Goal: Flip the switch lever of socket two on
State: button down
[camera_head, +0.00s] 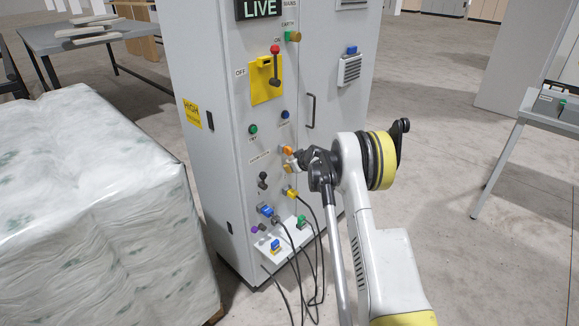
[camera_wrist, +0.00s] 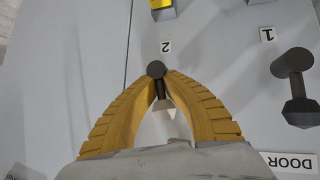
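The lever of socket two (camera_wrist: 156,69) is a dark stick with a round knob, below an upside-down "2" label (camera_wrist: 166,47) in the wrist view. My gripper (camera_wrist: 158,76) has its yellow ribbed fingers drawn together, with the tips at both sides of the knob. The lever's stem and pale base show between the fingers. In the head view my gripper (camera_head: 289,167) is at the cabinet front and hides this lever. The lever of socket one (camera_wrist: 295,65), beside a "1" label, stands apart to the right in the wrist view; it also shows in the head view (camera_head: 263,179).
The grey cabinet (camera_head: 215,90) bears a "LIVE" sign (camera_head: 260,8), a red-knobbed handle (camera_head: 275,62), lamps and a door handle (camera_head: 311,110). Black cables (camera_head: 318,245) hang from the plugs below my gripper.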

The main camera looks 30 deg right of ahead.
jog(key=shift+w+d+m+g+y, duration=0.1)
jog(key=shift+d+m+g+y, duration=0.1)
jog(key=shift+m+g+y, duration=0.3)
dwell(0.4)
jog(key=c, duration=1.5)
grip_release()
jog(key=shift+c, duration=0.2)
jog(key=v, duration=1.2)
jog(key=shift+d, duration=0.2)
jog(key=shift+f, duration=0.1)
